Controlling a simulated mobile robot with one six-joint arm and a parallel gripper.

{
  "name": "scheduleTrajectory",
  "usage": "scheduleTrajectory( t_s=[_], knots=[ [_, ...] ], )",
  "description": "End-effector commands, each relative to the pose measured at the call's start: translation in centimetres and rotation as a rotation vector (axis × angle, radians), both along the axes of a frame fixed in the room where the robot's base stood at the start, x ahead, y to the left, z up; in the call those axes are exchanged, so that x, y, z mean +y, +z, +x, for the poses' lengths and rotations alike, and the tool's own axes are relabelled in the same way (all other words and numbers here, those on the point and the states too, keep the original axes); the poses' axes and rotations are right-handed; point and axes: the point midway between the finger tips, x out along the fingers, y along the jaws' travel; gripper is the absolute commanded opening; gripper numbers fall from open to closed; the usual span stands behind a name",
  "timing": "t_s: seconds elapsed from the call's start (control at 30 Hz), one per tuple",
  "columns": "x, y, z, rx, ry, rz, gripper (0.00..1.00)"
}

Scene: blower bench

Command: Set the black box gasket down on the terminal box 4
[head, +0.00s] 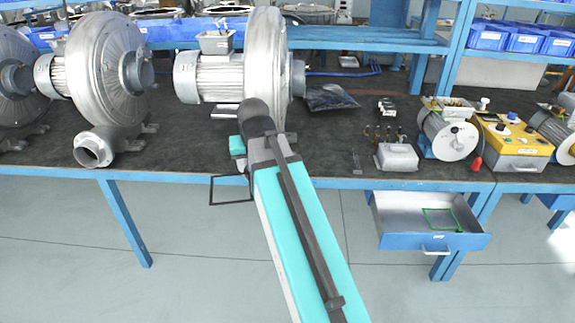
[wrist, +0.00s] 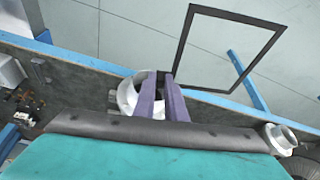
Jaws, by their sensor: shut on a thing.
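The black box gasket is a thin black square frame; it shows in the head view (head: 232,203) in front of the bench edge and in the wrist view (wrist: 238,16). My gripper (wrist: 168,80) is shut on one corner of it, and the rest sticks out over the floor. In the head view my own arm mostly hides the gripper. A grey open terminal box (head: 215,43) with wires sticking up sits on top of the middle blower's motor. I see no number on it, so I cannot tell whether it is box 4. The gasket is apart from it, lower and nearer.
The middle blower (head: 264,60) stands behind my arm, and another blower (head: 105,70) stands to its left. A grey box (head: 397,157), a motor (head: 447,137) and a yellow unit (head: 517,145) are to the right. An open drawer (head: 432,243) juts out below the bench.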

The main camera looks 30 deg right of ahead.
Motion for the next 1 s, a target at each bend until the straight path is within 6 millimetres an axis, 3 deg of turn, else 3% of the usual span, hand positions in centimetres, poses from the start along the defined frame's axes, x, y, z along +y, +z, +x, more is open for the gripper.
scheduleTrajectory(
  t_s=[0.03, 0.2, 0.4, 0.6, 1.0],
  knots=[
    [1.9, -0.5, 0.1, -0.001, 0.048, 0.000, 0.00],
    [7.3, -1.3, 0.2, -0.003, 0.195, -0.001, 0.00],
    [11.5, -2.0, 0.0, -0.005, 0.312, -0.001, 0.00],
    [12.6, -2.1, -0.1, -0.005, 0.346, -0.002, 0.00],
    [12.5, -2.0, -0.1, -0.004, 0.343, 0.000, 0.00]
  ],
)
